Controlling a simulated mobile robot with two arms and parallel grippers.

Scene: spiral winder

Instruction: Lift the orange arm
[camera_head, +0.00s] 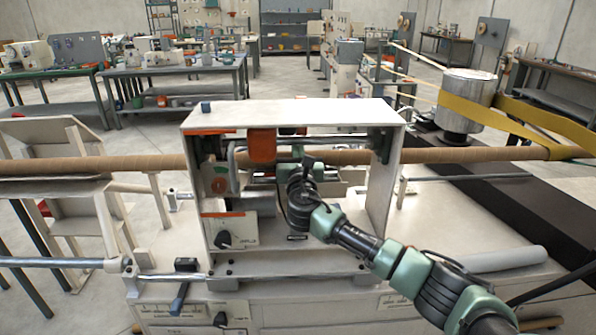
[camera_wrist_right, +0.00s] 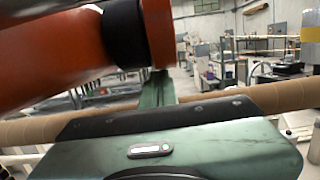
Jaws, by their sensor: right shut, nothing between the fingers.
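The orange arm (camera_head: 262,146) hangs inside the white frame of the winder, just in front of the brown tube. In the right wrist view the orange arm (camera_wrist_right: 60,62) is large and close, with a black collar at its right part. My right gripper (camera_head: 262,172) reaches into the frame from the right, just below the orange arm. Its green fingers (camera_wrist_right: 156,88) look shut and empty, under the orange arm. I cannot tell whether they touch it. My wrist hides part of the frame's inside. My left gripper is not in view.
The white frame (camera_head: 292,112) surrounds my right gripper above and at both sides. The brown tube (camera_head: 450,155) runs across the frame. A control box (camera_head: 230,230) stands at the frame's lower left.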

